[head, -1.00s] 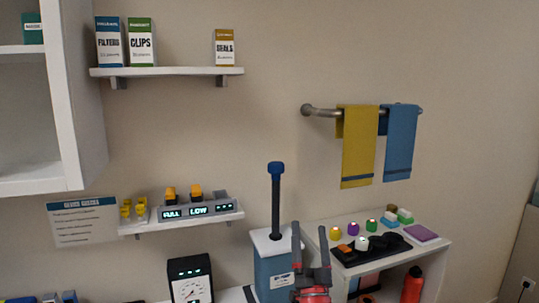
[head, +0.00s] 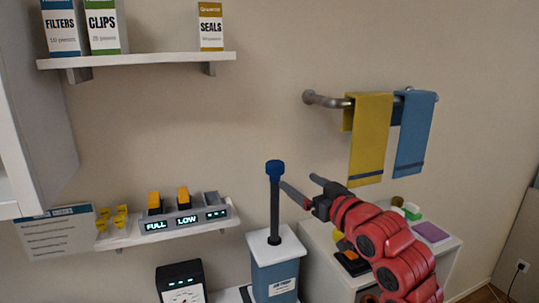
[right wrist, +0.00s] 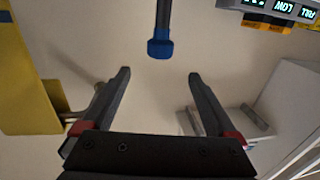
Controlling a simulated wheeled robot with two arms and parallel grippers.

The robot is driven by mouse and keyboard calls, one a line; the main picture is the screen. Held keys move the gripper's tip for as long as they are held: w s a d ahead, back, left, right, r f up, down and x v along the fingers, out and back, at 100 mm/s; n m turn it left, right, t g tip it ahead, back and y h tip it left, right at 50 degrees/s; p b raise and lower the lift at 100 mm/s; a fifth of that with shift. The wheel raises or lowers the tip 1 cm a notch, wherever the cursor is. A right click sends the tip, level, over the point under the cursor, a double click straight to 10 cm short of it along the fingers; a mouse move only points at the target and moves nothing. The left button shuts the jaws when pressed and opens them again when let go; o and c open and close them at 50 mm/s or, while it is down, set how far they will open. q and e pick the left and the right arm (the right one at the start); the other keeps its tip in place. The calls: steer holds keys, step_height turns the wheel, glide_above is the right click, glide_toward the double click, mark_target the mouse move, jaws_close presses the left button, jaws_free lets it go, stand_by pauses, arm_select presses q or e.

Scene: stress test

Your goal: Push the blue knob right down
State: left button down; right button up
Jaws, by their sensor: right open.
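The blue knob (head: 274,168) tops an upright dark shaft that rises well above the white lid of a blue box (head: 275,272). In the right wrist view the knob (right wrist: 160,46) appears just beyond the gap between the fingertips. My right gripper (head: 297,181) is open and empty, just right of the knob and at about its height, fingers pointing left towards the shaft. It also shows in the right wrist view (right wrist: 159,73). The knob looks apart from both fingers. My left gripper is not in view.
A wall shelf with a lit device (head: 186,221) is left of the shaft. A black gauge (head: 181,282) stands below it. Yellow (head: 370,140) and blue (head: 415,135) towels hang at the right. My right arm partly covers a white cabinet (head: 318,240) with small items.

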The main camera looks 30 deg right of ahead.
mark_target(270, 161)
steer(key=w+p, duration=0.1)
steer(key=w, duration=0.3)
steer(key=w+p, duration=0.2)
steer(key=w, duration=0.3)
steer(key=w+d+p, duration=0.1)
steer(key=w+p, duration=0.1)
steer(key=w, duration=0.3)
steer(key=shift+w+r, duration=0.15)
steer(key=shift+w+d+p, duration=0.15)
steer(key=shift+w+p, duration=0.25)
steer(key=shift+w, duration=0.25)
steer(key=shift+c, duration=0.3)
jaws_close()
